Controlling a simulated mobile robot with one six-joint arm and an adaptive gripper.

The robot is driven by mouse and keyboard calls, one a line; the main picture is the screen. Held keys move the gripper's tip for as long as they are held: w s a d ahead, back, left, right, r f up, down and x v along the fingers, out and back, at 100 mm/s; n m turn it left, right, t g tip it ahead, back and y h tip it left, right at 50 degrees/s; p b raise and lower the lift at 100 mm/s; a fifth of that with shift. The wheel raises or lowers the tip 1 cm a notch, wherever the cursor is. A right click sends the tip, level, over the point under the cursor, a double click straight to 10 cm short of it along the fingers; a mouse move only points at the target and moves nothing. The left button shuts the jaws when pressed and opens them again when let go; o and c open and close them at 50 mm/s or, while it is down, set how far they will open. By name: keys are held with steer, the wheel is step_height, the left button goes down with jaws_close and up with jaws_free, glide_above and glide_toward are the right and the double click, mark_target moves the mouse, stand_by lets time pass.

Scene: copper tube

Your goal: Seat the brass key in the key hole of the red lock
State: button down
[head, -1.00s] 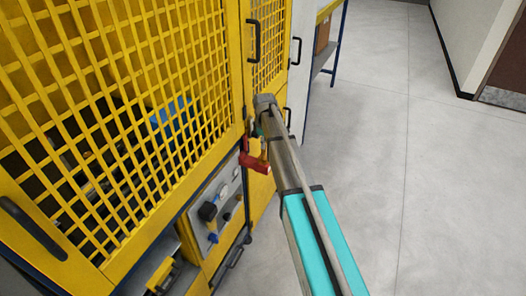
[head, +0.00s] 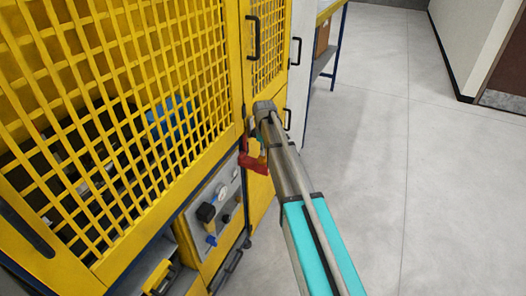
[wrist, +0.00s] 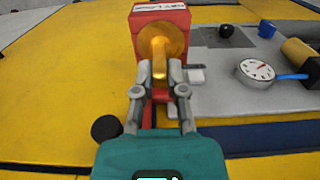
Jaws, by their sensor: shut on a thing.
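The red lock (wrist: 178,17) is at the top centre of the wrist view, with a white label on its upper edge. The brass key (wrist: 162,42) is in front of its face, its round gold part towards the lock and a narrow part towards me. My gripper (wrist: 160,76) is shut on the narrow part. The key covers the key hole, so I cannot tell how far in it is. In the head view the red lock (head: 250,163) hangs at the edge of the yellow cage, and my wrist partly hides the key and gripper.
The yellow mesh cage (head: 150,130) stands close on the left. A grey panel (wrist: 225,95) with a gauge (wrist: 256,70), blue lever and black knobs lies right of the lock in the wrist view. A black round knob (wrist: 106,128) is at lower left. Open floor (head: 370,180) lies right.

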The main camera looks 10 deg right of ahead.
steer(key=shift+f, duration=0.1)
steer(key=c, duration=1.1)
jaws_free()
steer(key=shift+c, duration=0.2)
steer(key=o, duration=0.5)
steer(key=shift+c, duration=0.2)
step_height(320, 180, up, 12)
steer(key=p, duration=1.2)
steer(key=s+m, duration=1)
steer(key=s, duration=1.9)
steer(key=shift+s+a+m, duration=0.15)
steer(key=shift+m, duration=0.25)
